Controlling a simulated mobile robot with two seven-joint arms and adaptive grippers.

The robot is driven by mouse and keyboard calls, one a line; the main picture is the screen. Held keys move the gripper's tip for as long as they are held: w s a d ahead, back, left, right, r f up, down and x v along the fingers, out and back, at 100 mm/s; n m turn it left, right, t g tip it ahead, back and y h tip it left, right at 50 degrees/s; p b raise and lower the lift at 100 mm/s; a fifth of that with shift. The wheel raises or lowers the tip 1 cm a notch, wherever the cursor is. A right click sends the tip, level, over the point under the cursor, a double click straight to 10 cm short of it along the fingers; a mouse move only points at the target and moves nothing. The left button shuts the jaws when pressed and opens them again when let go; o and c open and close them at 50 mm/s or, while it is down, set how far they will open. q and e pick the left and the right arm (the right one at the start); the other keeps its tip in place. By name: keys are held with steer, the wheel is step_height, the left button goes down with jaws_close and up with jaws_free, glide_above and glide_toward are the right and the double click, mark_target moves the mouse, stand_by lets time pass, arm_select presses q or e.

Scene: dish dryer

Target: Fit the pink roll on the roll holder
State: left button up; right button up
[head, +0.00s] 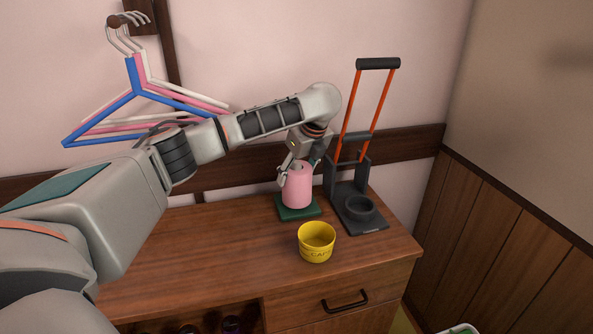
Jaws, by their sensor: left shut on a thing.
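The pink roll (298,189) stands upright over the dark green square base of the roll holder (283,213), near the back of the wooden cabinet top. My left gripper (298,163) comes down from above and is shut on the top of the pink roll. The holder's post is not visible, so I cannot tell from this view whether the roll is around it or whether it rests fully on the base. My right gripper is not in view.
A yellow cup (317,242) stands in front of the holder. A black stand with orange rails (359,205) is close on the right. Coloured hangers (135,92) hang on the wall at left. The cabinet top (190,255) is clear at left.

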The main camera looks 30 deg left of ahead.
arm_select(q)
steer(key=shift+f, duration=0.1)
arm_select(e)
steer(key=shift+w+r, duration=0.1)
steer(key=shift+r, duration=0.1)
arm_select(q)
steer(key=shift+f, duration=0.4)
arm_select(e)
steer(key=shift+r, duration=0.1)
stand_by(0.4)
arm_select(q)
steer(key=o, duration=1.2)
steer(key=shift+o, duration=0.2)
steer(key=v, duration=1.2)
steer(key=shift+a, duration=0.1)
